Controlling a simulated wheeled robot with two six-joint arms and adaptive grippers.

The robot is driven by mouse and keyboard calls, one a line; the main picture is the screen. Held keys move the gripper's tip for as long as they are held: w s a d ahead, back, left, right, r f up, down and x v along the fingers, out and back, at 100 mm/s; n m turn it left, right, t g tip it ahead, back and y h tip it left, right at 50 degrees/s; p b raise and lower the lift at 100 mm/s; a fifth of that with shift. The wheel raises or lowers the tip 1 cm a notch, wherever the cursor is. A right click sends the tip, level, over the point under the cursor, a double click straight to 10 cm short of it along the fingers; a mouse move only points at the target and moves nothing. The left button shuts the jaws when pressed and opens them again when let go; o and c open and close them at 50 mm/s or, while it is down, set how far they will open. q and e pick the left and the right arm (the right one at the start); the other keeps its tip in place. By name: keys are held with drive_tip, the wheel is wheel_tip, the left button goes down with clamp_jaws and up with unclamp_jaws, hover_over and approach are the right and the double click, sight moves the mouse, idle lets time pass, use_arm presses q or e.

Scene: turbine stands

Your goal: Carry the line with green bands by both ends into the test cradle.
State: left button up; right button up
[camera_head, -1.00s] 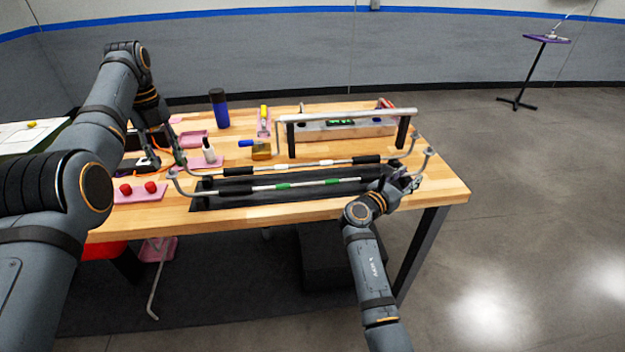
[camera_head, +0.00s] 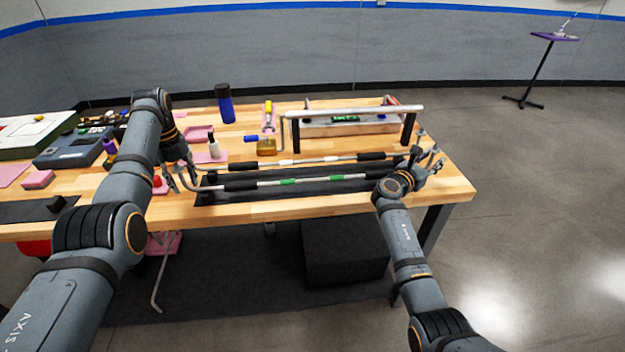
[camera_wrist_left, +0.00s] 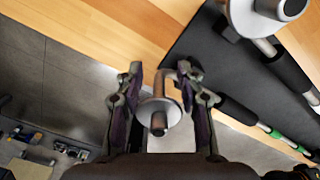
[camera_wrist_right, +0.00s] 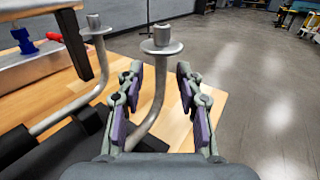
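The line with green bands (camera_head: 318,179) lies level along the front of a dark tray (camera_head: 290,208) on the bench, with black sleeves and bent, flanged ends. My left gripper (camera_head: 180,182) is at its left end. In the left wrist view the flanged end (camera_wrist_left: 160,108) sits between the open fingers (camera_wrist_left: 163,80), with a gap on each side. My right gripper (camera_head: 436,166) is at the right end. In the right wrist view the upturned end (camera_wrist_right: 160,75) stands between its open fingers (camera_wrist_right: 158,75). I cannot tell whether any finger touches.
A similar line with white bands (camera_head: 325,159) lies just behind. Bottles and pink mats are at left.

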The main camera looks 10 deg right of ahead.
use_arm(q)
drive_tip(key=shift+c, duration=0.2)
drive_tip(key=c, duration=0.7)
use_arm(e)
drive_tip(key=c, duration=0.7)
use_arm(q)
clamp_jaws()
use_arm(e)
clamp_jaws()
